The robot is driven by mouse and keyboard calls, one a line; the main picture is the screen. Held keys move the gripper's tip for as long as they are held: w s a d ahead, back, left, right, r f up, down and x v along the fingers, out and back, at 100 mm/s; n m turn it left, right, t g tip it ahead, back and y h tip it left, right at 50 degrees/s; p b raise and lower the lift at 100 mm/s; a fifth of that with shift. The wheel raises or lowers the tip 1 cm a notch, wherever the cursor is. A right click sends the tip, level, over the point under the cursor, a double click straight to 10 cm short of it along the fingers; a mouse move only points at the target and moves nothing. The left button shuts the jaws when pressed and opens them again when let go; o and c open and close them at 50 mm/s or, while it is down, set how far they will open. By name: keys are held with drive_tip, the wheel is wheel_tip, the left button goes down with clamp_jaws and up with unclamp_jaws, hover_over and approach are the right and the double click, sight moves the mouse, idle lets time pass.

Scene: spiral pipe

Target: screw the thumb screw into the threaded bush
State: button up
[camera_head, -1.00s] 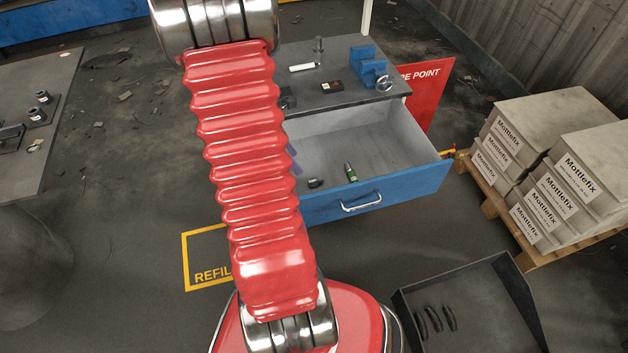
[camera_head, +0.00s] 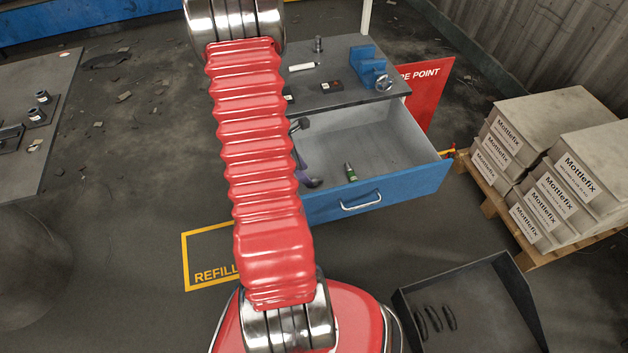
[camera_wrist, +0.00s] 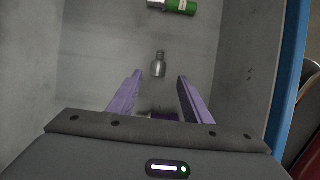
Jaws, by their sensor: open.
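A small metallic piece with a narrower neck (camera_wrist: 158,66) lies on the drawer floor in the wrist view. It looks like the thumb screw, but its thread is too small to make out. My gripper (camera_wrist: 159,84) is open, its two purple fingers apart and pointing towards the piece, which shows between and just beyond the tips. Nothing is held. In the head view my purple fingers (camera_head: 302,172) reach into the drawer near its front left, partly hidden by my arm. Dark upright bush-like cylinders (camera_head: 42,97) stand on the table at far left; I cannot tell whether one is the threaded bush.
The open blue drawer (camera_head: 400,183) has walls close around my gripper. A green and white cylinder (camera_head: 351,173) lies in it. A black tray (camera_head: 470,300) and stacked boxes (camera_head: 560,165) stand at right.

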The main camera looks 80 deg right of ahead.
idle(0.3)
drive_tip(key=shift+d+x, duration=0.2)
drive_tip(key=shift+x, duration=2.45)
drive_tip(key=shift+w, duration=0.1)
drive_tip(key=shift+c, duration=0.2)
clamp_jaws()
drive_tip(key=shift+r, duration=0.1)
wheel_tip(320, 180, up, 10)
